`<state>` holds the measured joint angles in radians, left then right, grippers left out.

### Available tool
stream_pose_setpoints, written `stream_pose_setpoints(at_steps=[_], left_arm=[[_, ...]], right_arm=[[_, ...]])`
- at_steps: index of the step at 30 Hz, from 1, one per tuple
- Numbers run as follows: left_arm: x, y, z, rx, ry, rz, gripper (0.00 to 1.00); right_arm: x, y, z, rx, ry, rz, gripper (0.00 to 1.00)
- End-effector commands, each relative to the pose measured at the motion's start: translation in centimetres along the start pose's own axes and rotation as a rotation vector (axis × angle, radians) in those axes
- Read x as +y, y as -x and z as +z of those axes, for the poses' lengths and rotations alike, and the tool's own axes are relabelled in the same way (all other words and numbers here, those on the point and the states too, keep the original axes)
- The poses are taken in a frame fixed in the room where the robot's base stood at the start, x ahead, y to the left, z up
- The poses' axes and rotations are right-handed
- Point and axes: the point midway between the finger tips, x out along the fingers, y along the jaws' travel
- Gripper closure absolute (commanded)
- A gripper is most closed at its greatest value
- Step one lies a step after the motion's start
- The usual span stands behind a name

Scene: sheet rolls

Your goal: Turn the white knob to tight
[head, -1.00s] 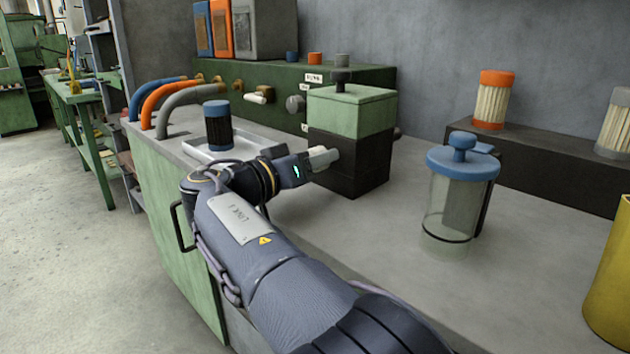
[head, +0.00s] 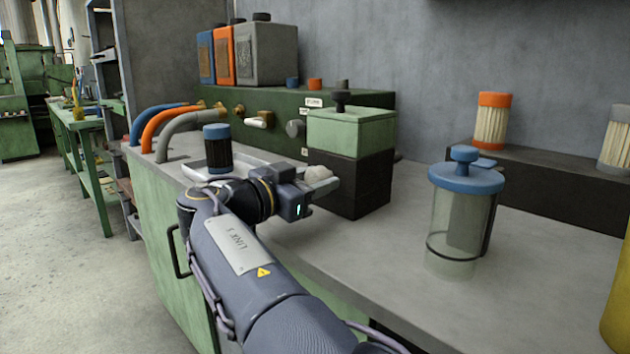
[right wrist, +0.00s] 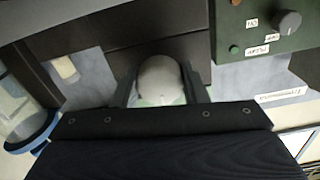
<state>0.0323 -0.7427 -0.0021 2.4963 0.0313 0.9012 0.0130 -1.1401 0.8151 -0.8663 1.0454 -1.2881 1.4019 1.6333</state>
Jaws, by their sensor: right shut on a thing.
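The white knob (head: 318,174) sits at the front of the black lower part of a box with a light green top (head: 350,130). My right gripper (head: 322,182) reaches it from the left, with its jaws shut around it. In the right wrist view the pale, rounded knob (right wrist: 160,80) lies between the two dark fingers (right wrist: 162,92), against the dark block. I cannot read any tight mark, so the knob's setting is not clear. My left gripper is not in view.
A blue-capped dark filter (head: 217,150) stands in a metal tray close behind my right wrist. A blue-lidded clear jar (head: 462,215) stands to the right. A green panel (head: 285,112) with knobs is behind. The grey bench top (head: 395,262) is clear in front.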

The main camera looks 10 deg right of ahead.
Motion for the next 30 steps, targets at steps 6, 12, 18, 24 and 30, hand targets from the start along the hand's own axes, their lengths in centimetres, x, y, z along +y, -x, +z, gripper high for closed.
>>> stream_pose_setpoints(at_steps=[6, 12, 18, 24, 30], left_arm=[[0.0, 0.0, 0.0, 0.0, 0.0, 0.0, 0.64], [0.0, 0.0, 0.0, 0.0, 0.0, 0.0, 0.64], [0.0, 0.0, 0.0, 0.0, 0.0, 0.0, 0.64], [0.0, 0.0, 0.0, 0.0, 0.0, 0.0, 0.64], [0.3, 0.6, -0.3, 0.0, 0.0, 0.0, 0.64]], right_arm=[[0.0, 0.1, 0.2, -0.003, -0.004, 0.0, 0.83], [0.0, 0.1, 0.2, -0.003, -0.004, 0.0, 0.56], [0.0, 0.1, 0.1, -0.002, -0.003, 0.0, 0.39], [0.0, 0.1, 0.0, -0.001, -0.003, 0.0, 0.39], [-0.1, 2.1, -0.2, -0.001, -0.002, -0.003, 0.39]])
